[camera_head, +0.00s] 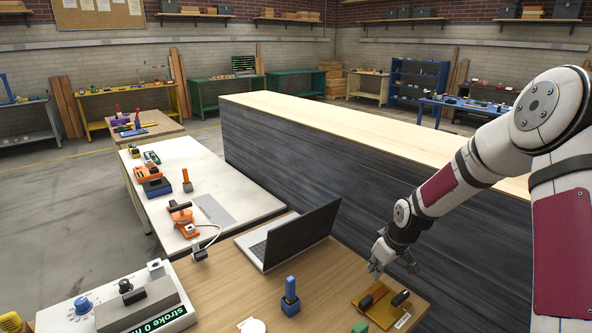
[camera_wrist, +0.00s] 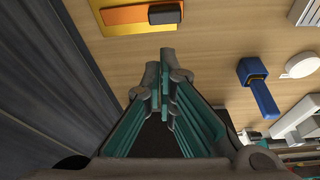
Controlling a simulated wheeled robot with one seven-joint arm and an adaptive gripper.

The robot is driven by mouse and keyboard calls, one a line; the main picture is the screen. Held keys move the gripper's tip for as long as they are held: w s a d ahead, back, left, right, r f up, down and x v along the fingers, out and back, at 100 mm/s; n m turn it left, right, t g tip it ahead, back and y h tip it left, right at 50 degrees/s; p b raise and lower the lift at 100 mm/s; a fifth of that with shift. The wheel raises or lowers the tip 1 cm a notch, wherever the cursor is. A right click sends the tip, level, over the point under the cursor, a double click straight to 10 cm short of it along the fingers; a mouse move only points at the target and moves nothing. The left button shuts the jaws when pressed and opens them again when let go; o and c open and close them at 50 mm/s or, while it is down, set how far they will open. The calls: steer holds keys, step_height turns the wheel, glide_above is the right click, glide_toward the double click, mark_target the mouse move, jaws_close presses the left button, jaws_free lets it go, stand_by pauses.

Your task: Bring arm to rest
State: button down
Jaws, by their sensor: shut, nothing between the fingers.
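My arm (camera_head: 455,185) reaches in from the right edge in the head view, bent down over the right end of the wooden table. My gripper (camera_head: 378,264) hangs above the table between the laptop and a yellow plate, apart from both as far as I can see. In the wrist view my gripper (camera_wrist: 165,75) has its fingers closed together with nothing held. Below it in that view lies bare wood and a dark shape that is partly hidden by the fingers.
A yellow plate (camera_head: 366,311) with dark-handled parts lies by the table's front right. An open laptop (camera_head: 303,238), a blue upright block (camera_head: 290,299) and a control box (camera_head: 140,310) reading "stroke 0" stand left. A tall dark-sided counter (camera_head: 330,170) rises close behind my gripper.

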steer(key=s+a+r+m+h, duration=0.1)
steer(key=s+a+r, duration=0.1)
steer(key=s+r, duration=0.65)
steer(key=s+a+r+m+h, duration=0.15)
steer(key=s+r, duration=0.25)
steer(key=r, duration=1)
steer(key=s+a+r+m, duration=0.1)
steer(key=s+r, duration=0.2)
steer(key=s, duration=0.3)
steer(key=s+a+r+m+t, duration=0.1)
steer(key=s+a+r, duration=0.1)
steer(key=s, duration=0.5)
steer(key=s+a+r+m+t, duration=0.1)
steer(key=s+r, duration=0.2)
steer(key=s, duration=0.4)
steer(key=shift+s+a+r+y, duration=0.2)
steer(key=shift+a+r+y, duration=0.15)
steer(key=shift+a+y, duration=0.1)
steer(key=shift+d, duration=0.15)
